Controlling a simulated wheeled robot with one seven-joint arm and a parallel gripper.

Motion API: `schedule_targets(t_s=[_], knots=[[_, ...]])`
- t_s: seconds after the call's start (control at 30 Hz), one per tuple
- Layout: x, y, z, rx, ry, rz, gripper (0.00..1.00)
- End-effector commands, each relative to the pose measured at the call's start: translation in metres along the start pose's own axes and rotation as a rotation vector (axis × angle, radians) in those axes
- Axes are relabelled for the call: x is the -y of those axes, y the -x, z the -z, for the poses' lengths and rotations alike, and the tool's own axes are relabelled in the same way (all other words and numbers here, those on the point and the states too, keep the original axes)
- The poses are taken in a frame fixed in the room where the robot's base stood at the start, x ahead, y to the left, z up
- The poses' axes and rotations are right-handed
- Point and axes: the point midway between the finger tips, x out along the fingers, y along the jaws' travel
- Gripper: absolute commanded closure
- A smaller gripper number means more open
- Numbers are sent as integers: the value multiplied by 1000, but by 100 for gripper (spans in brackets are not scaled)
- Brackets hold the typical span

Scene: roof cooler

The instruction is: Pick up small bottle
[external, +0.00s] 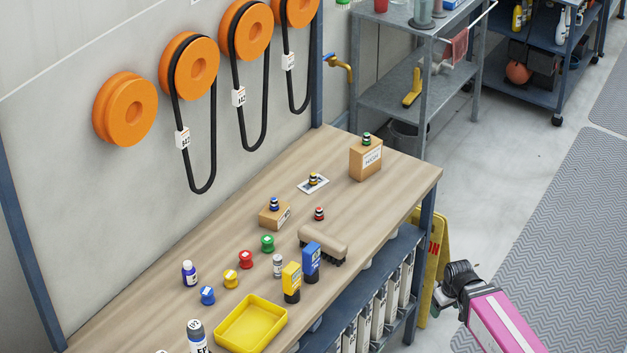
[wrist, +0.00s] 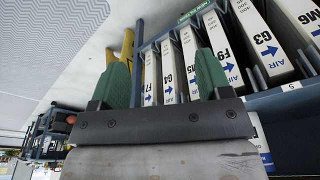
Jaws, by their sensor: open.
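Several small containers stand on the wooden workbench (external: 375,215) in the external view. A small dark blue bottle with a white cap (external: 189,274) stands at the left, near the wall side. A small grey-white bottle (external: 278,266) stands near the middle, beside a yellow and black container (external: 291,282). I cannot tell which one the task means. My gripper (external: 446,296) is off the bench's front right side, apart from all of them. In the wrist view my gripper (wrist: 165,62) shows two green fingers wide apart with nothing held. No small bottle shows there.
A yellow tray (external: 251,324), a brush (external: 323,245), a blue container (external: 311,262) and cardboard boxes (external: 366,160) are on the bench. White filters (wrist: 241,55) line the shelf below. A yellow floor sign (external: 434,262) stands near my gripper. Open floor lies to the right.

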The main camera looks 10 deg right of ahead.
Motion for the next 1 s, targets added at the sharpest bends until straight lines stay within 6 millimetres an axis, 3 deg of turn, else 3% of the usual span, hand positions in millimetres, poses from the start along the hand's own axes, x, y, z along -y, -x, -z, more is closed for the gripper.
schedule_targets(t_s=[0.1,0.4,0.7,1.0], knots=[[18,33,30,-75,119,5,29],[68,118,88,-256,417,0,29],[122,210,128,-438,706,-32,29],[176,284,161,-591,996,-120,29]])
